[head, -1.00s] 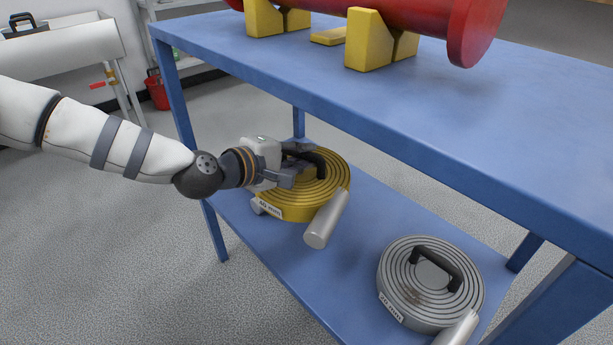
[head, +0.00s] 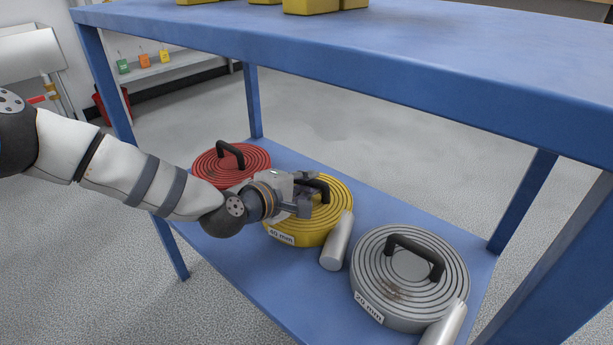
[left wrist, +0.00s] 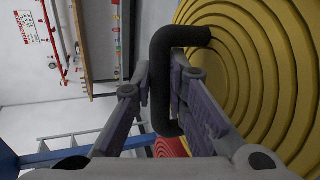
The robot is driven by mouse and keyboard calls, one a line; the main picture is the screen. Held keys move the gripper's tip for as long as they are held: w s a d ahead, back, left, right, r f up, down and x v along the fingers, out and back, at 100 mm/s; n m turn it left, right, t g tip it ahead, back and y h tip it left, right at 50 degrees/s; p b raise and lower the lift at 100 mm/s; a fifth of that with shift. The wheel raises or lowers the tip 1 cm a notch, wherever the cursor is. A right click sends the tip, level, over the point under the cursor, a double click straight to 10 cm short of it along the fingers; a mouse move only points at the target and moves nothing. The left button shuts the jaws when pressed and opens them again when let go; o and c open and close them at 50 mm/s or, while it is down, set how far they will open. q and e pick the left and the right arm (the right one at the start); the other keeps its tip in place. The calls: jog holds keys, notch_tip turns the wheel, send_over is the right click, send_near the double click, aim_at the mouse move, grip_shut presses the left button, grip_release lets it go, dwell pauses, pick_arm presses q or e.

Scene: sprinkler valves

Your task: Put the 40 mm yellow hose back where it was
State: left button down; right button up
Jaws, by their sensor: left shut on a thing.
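The yellow hose (head: 335,199) is a flat coil with a black handle, a silver nozzle (head: 337,242) and a label reading 40 mm. It is level at the lower shelf, between a red coil and a grey coil, and appears to rest there. My left gripper (head: 308,190) is shut on its black handle. The left wrist view shows the handle (left wrist: 160,85) between my fingers, with the yellow rings beside it. My left gripper hides part of the coil's left side. My right gripper is not in view.
The red hose (head: 225,158) lies behind and left, partly hidden by my left arm. The grey hose (head: 410,268), labelled 20 mm, lies at the front right. The blue tabletop (head: 420,62) overhangs the lower shelf (head: 262,282). A blue leg (head: 160,240) stands left.

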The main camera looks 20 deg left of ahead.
pick_arm(q)
jog(key=c, duration=1.8)
grip_release()
jog(key=shift+c, duration=0.2)
jog(key=shift+o, duration=1.3)
jog(key=shift+s+r, duration=0.1)
jog(key=shift+r, duration=0.1)
jog(key=p+v, duration=0.4)
jog(key=v, duration=0.8)
jog(key=shift+p, duration=0.35)
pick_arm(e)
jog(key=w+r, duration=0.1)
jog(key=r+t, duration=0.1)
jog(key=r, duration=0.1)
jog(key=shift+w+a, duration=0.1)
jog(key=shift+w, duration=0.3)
pick_arm(q)
jog(key=shift+d+f, duration=0.1)
jog(key=shift+d, duration=0.05)
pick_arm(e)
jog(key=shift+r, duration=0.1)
